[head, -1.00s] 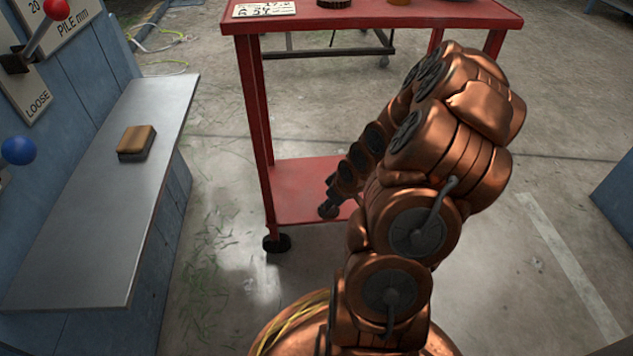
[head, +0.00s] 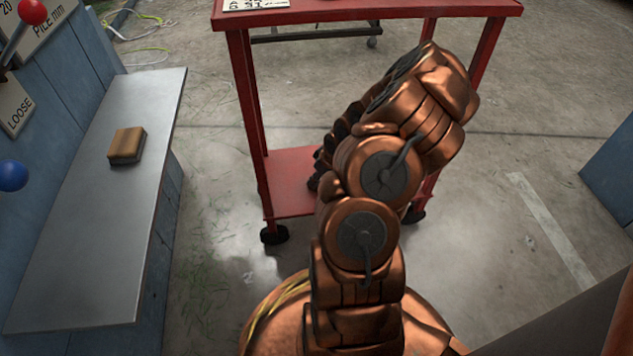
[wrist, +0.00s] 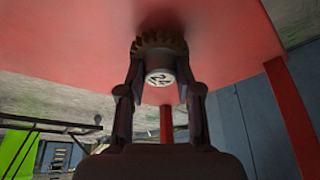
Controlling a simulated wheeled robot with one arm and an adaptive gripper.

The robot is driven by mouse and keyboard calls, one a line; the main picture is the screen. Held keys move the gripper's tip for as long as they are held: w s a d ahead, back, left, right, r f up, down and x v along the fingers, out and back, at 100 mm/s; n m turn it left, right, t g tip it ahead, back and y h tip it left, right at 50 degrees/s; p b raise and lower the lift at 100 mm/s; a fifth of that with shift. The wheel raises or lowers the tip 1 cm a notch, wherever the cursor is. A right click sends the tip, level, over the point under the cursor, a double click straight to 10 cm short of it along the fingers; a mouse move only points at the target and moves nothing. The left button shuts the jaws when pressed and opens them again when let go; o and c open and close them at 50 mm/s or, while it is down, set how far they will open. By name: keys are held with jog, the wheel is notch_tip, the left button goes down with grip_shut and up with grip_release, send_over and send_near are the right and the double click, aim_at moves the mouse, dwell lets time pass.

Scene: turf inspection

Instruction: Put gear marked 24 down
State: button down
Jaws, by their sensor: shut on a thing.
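In the wrist view my gripper (wrist: 159,82) is shut on a gear (wrist: 160,42) with a brown toothed rim. A pale round face with dark, tilted digits shows between the fingers; I cannot read them surely. Beyond the gear is a broad red surface, seen from below, with red legs going down from it. I cannot tell whether the gear touches it. In the head view my arm reaches towards the red cart (head: 370,14); my gripper and the gear are hidden there.
The cart has a lower red shelf (head: 288,182) and a white marked card (head: 256,4) on its top. At left, a metal counter (head: 90,230) holds a brown block (head: 127,145). A blue panel (head: 610,175) stands at right.

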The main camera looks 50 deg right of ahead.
jog(key=shift+f, duration=0.65)
jog(key=c, duration=0.8)
grip_release()
jog(key=shift+r, duration=0.1)
